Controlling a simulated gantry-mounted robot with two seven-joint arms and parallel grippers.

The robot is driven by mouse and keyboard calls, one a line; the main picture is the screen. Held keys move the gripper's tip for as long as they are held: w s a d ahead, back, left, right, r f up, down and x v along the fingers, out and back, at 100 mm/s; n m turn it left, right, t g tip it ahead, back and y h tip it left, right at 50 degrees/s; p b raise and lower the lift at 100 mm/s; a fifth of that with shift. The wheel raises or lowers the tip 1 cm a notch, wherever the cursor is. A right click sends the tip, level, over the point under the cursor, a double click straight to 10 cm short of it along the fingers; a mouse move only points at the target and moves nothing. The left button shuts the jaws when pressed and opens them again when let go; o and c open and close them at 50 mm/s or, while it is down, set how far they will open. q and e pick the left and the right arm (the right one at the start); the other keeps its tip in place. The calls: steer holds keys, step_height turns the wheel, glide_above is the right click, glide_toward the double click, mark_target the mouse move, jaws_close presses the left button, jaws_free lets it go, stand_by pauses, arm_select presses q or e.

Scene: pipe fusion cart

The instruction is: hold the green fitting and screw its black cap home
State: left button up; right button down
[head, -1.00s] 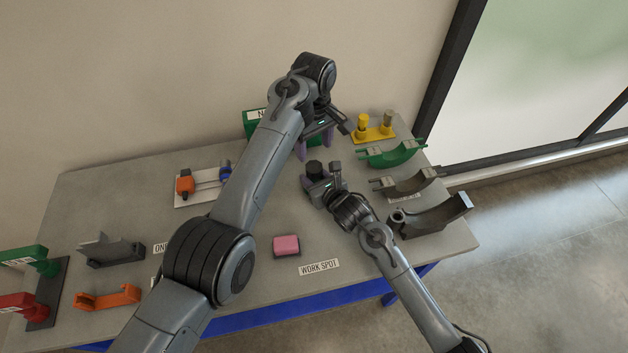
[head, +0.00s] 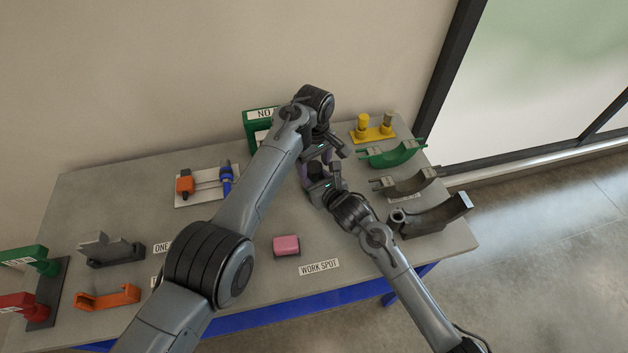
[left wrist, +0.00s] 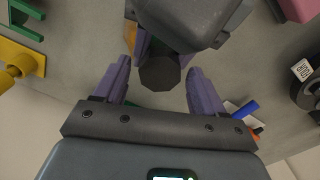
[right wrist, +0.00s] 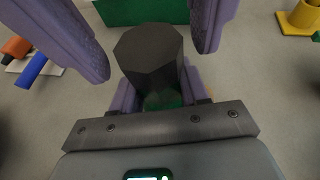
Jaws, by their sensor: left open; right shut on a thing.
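The black cap (right wrist: 148,52) is a dark faceted piece on top of the green fitting (right wrist: 163,101), which shows only as a small green patch in the right wrist view. My right gripper (right wrist: 160,92) is shut on the green fitting below the cap. The cap also shows end-on in the left wrist view (left wrist: 160,73). My left gripper (left wrist: 159,70) is open, with one purple finger on each side of the cap and gaps between. I cannot tell how far the cap is threaded.
A yellow stand (head: 372,134) and several cradle-shaped parts, one green (head: 394,155), stand to the right. A green bin (head: 252,130) is behind my left arm. A pink block (head: 286,245) sits near the WORK SPOT label (head: 319,267).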

arm_select(q)
steer(key=shift+f, duration=0.4)
steer(key=c, duration=1.1)
steer(key=m, duration=0.3)
steer(key=o, duration=1.2)
